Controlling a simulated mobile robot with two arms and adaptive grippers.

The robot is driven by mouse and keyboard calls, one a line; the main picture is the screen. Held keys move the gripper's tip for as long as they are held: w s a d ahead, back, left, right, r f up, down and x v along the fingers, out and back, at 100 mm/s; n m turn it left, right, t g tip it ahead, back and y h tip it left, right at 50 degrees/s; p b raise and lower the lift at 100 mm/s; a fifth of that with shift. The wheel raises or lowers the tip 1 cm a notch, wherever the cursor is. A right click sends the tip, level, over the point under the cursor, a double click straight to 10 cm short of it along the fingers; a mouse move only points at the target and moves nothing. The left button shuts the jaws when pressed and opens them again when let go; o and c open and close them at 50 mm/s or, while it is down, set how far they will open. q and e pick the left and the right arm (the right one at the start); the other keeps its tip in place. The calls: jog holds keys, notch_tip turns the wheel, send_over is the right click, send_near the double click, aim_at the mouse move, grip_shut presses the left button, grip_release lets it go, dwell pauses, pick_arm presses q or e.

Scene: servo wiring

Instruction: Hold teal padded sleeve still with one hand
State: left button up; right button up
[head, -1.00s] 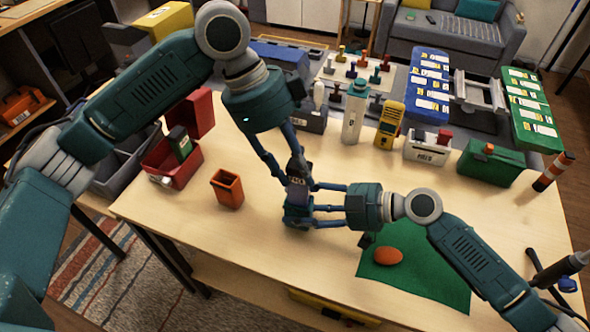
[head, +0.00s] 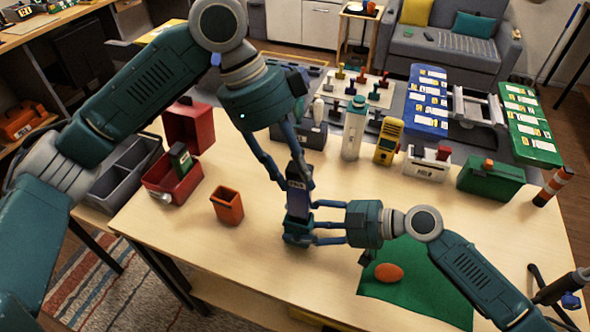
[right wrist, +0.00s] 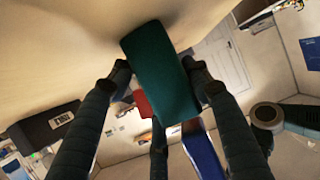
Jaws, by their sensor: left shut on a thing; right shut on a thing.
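The teal padded sleeve (head: 297,236) is low over the middle of the table. My right gripper (head: 309,224) is shut on it from the right. In the right wrist view the sleeve (right wrist: 160,72) is a teal block between two dark fingers. A dark blue block with a small label (head: 298,203) stands upright directly above the sleeve. Whether its lower end is inside the sleeve is hidden. My left gripper (head: 299,175) is shut on the top of this block from above. A blue surface, probably the same block (right wrist: 203,152), shows below the sleeve in the right wrist view.
An orange cup (head: 228,208) and a red box (head: 160,184) stand to the left. A green mat (head: 425,293) with an orange oval object (head: 389,272) lies at the front right. A bottle (head: 353,135), yellow meter (head: 388,141) and green case (head: 492,183) line the back.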

jog(key=o, duration=1.2)
jog(key=shift+d, duration=0.1)
jog(key=v, duration=1.1)
jog(key=shift+s+d+r, duration=0.1)
jog(key=shift+s+d, duration=0.1)
jog(key=shift+d, duration=0.2)
